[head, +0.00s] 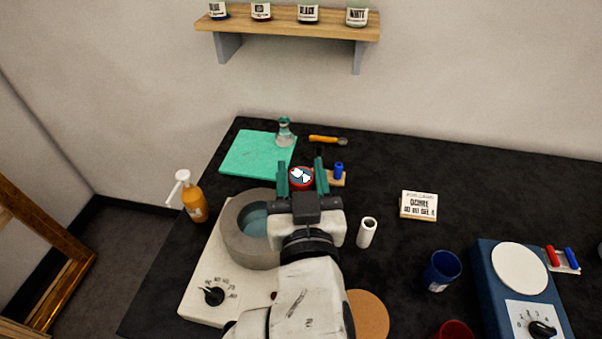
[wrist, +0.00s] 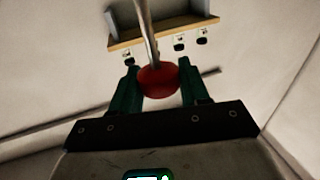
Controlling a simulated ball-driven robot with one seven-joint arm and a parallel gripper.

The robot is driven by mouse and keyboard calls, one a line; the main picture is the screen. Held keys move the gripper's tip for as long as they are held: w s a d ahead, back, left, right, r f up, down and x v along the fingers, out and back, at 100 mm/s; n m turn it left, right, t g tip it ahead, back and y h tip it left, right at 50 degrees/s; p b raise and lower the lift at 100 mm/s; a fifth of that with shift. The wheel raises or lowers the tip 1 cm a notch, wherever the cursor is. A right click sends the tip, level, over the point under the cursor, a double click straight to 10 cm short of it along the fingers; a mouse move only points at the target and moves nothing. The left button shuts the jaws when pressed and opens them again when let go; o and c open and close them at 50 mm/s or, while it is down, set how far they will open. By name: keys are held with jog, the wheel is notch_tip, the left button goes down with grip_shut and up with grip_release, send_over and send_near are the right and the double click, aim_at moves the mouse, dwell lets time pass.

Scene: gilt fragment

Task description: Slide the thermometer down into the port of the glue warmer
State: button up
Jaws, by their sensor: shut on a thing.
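My gripper (head: 302,178) reaches forward above the table, past the glue warmer. Its two green fingers are shut on the red head of the thermometer (head: 301,176), whose face shows black and white in the head view. In the wrist view the thermometer's red head (wrist: 158,82) sits between the fingertips of my gripper (wrist: 159,84), and its metal stem runs toward the top of the picture. The stem is hidden in the head view. The glue warmer (head: 198,290) is a white base with a grey round pot and a black knob. My arm covers its right part, and I cannot make out the port.
An orange pump bottle (head: 194,203) stands left of the warmer. A green mat (head: 250,154) with a glass flask (head: 284,133) lies behind. A white cylinder (head: 366,233), a sign (head: 418,205), a blue cup (head: 441,271) and a blue device (head: 495,285) stand to the right.

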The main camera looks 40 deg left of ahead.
jog(key=shift+w+a+f+b, duration=0.1)
jog(key=shift+w+f+b, duration=0.05)
jog(key=shift+f+b, duration=4.45)
jog(key=o, duration=1.1)
jog(key=shift+f+p, duration=0.3)
jog(key=shift+p, duration=0.05)
jog(key=b+v, duration=0.1)
jog(key=v, duration=0.9)
jog(key=shift+s+d, duration=0.3)
